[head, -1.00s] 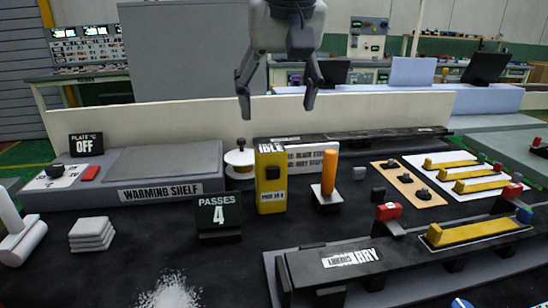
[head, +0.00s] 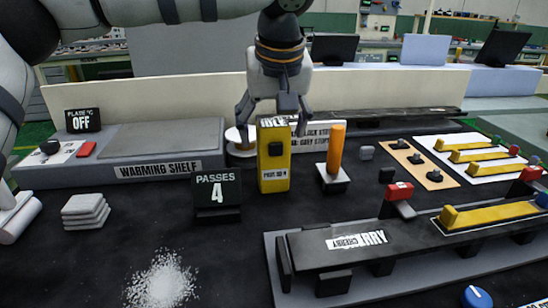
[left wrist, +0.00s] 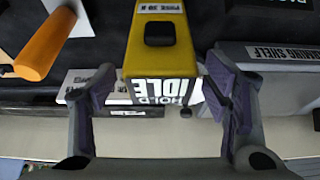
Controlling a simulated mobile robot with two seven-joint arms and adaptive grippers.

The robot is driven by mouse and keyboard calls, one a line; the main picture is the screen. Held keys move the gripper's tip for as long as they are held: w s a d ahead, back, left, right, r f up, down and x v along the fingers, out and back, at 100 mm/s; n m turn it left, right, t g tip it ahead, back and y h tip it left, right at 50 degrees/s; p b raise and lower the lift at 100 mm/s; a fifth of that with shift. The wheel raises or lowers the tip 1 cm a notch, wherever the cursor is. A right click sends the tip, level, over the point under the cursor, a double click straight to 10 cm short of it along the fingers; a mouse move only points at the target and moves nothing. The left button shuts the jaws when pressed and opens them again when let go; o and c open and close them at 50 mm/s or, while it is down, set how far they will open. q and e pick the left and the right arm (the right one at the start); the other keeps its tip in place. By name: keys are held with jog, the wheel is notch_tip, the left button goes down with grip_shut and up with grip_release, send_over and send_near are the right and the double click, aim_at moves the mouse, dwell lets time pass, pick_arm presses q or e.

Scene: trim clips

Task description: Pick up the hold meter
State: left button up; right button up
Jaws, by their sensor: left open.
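The hold meter is a yellow upright box (head: 273,165) with a black button and a display reading IDLE, standing on the dark bench near the middle. In the left wrist view the hold meter (left wrist: 160,60) shows its yellow front and the words HOLD and IDLE on its top. My left gripper (head: 270,118) is open at the top of the meter, coming from above and behind. In the left wrist view its two fingers (left wrist: 163,95) stand on either side of the meter's top, with gaps visible. I cannot tell whether either finger touches it. My right gripper is not in view.
An orange post (head: 336,150) on a square base stands just right of the meter. A white round piece (head: 235,140) and a white label plate (head: 325,134) are behind. The warming shelf (head: 160,165) lies left.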

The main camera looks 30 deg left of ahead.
pick_arm(q)
jog(key=c, duration=1.1)
jog(key=shift+r, duration=0.15)
